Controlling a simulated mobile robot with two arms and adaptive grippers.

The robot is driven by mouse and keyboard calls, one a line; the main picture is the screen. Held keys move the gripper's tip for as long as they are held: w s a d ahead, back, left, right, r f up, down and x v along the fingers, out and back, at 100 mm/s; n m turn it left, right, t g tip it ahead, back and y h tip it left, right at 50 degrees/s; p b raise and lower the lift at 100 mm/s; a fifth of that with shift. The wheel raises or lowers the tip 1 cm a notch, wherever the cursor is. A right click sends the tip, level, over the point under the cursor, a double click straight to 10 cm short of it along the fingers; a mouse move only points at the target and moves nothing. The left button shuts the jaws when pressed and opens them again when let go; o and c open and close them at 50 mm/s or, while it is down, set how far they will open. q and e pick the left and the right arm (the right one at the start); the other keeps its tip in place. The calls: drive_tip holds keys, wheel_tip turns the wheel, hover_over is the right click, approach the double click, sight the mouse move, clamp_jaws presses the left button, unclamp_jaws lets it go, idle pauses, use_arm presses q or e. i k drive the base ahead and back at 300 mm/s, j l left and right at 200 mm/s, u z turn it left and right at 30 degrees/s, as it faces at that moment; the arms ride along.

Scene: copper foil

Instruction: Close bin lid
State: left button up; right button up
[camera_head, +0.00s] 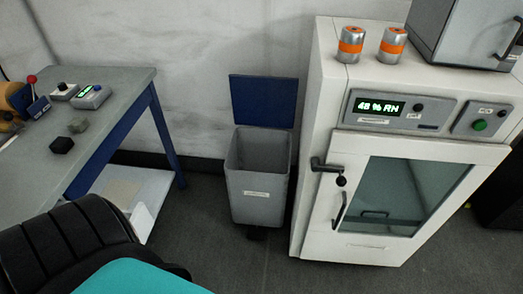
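A grey bin (257,195) with a white label on its front stands on the floor between the table and the white cabinet. Its blue lid (263,101) is open and stands upright at the back, close to the wall. The inside of the bin shows grey walls; I cannot make out any contents. Neither of my grippers is in view.
A white cabinet (330,215) with a glass door stands close to the bin's right. Two silver and orange cans (350,45) are on top. A grey table (45,165) with blue legs is at left. A black and teal chair (75,245) fills the lower left.

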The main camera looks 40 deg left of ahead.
sight(257, 100)
drive_tip(key=u, duration=1.2)
drive_tip(key=i+l, duration=0.3)
drive_tip(key=i, duration=0.2)
